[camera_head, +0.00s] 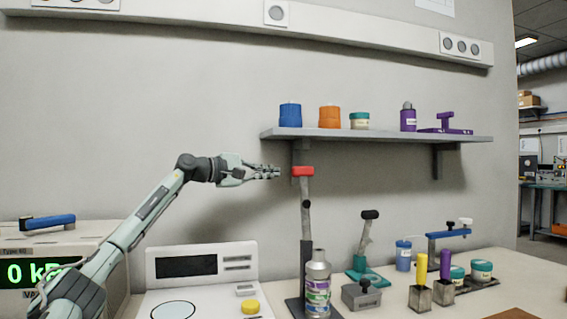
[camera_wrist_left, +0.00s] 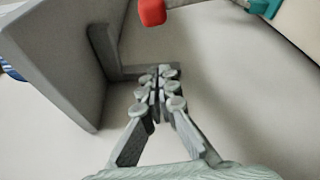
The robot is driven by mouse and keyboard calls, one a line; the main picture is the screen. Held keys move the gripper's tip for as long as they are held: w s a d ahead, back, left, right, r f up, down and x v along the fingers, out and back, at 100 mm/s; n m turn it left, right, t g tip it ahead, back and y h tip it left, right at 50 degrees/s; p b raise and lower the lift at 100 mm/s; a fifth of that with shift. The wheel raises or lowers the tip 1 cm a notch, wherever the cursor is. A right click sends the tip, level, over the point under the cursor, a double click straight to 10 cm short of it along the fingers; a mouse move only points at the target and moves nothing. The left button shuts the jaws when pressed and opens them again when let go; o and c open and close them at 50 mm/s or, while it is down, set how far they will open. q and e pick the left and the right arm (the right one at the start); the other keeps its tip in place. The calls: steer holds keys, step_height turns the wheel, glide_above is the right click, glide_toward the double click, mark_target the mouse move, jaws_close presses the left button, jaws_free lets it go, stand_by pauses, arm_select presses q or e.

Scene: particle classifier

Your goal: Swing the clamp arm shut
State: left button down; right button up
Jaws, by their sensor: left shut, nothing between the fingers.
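A clamp arm (camera_head: 306,205) with a red tip (camera_head: 303,171) stands nearly upright on a dark grey post, behind a labelled grey bottle in the head view. The red tip also shows at the top edge of the left wrist view (camera_wrist_left: 152,12). My left gripper (camera_head: 277,172) is shut and empty, just left of the red tip at about its height. In the left wrist view its fingertips (camera_wrist_left: 158,88) are together, with the red tip beyond them and apart. My right gripper is not in view.
A wall shelf (camera_head: 380,135) holding jars is above right of the gripper; its bracket (camera_wrist_left: 104,50) is close in the left wrist view. The bottle (camera_head: 317,285) is in front of the post. A teal stand with a black-tipped lever (camera_head: 366,232) is to the right.

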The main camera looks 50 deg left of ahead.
arm_select(q)
steer(key=shift+w+d+r, duration=0.1)
steer(key=shift+w+d, duration=0.15)
steer(key=shift+d, duration=0.4)
steer(key=shift+w+d+r, duration=0.1)
steer(key=shift+w+d, duration=0.1)
steer(key=shift+d, duration=0.5)
steer(key=shift+w+d+r, duration=0.1)
steer(key=shift+w+d, duration=0.15)
steer(key=shift+d, duration=0.4)
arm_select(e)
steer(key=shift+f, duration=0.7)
